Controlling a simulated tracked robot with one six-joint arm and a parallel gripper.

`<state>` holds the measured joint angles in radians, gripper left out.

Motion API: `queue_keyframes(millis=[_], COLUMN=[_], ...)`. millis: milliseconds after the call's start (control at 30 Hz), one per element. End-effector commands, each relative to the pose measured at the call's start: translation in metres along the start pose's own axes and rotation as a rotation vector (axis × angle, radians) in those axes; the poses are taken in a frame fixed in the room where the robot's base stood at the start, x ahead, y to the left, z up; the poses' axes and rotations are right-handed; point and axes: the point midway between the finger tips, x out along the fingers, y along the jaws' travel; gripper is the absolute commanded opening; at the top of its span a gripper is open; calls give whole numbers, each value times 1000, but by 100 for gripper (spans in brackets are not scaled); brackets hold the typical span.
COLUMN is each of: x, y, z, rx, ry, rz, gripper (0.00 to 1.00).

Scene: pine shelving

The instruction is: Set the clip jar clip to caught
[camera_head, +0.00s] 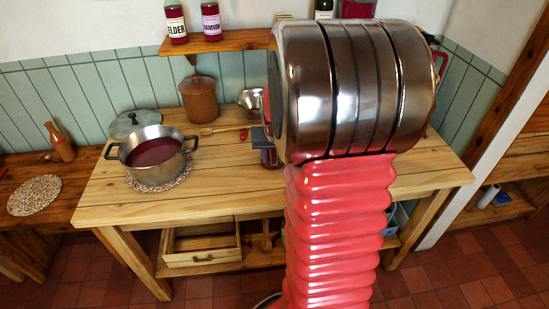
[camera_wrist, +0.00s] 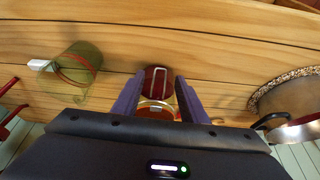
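In the wrist view, a jar (camera_wrist: 154,84) with dark red sides or contents, a pale wire loop and an orange band stands between the two purple fingers of my gripper (camera_wrist: 158,88). It looks like the clip jar. The fingers are apart, one on each side of it; I see slim gaps and cannot tell whether either touches. Whether the wire clip is caught is too small to tell. In the head view, a dark red jar (camera_head: 269,158) shows just left of my arm, on the pine table, partly hidden by my arm and gripper.
A pot (camera_head: 155,165) of dark red stuff stands on a speckled mat at the table's left. A wooden spoon (camera_head: 222,128), brown crock (camera_head: 198,99) and metal bowl (camera_head: 249,101) are behind.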

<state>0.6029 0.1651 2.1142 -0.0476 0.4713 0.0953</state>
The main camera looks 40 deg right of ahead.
Motion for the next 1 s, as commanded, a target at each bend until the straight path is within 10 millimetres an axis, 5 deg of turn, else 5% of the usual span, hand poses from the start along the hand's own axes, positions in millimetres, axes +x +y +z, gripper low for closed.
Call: queue_keyframes(millis=[533,1000], x=[18,18], y=[0,1], z=[0,0], rx=[0,0], ry=[1,1], rz=[0,0], gripper=[39,7])
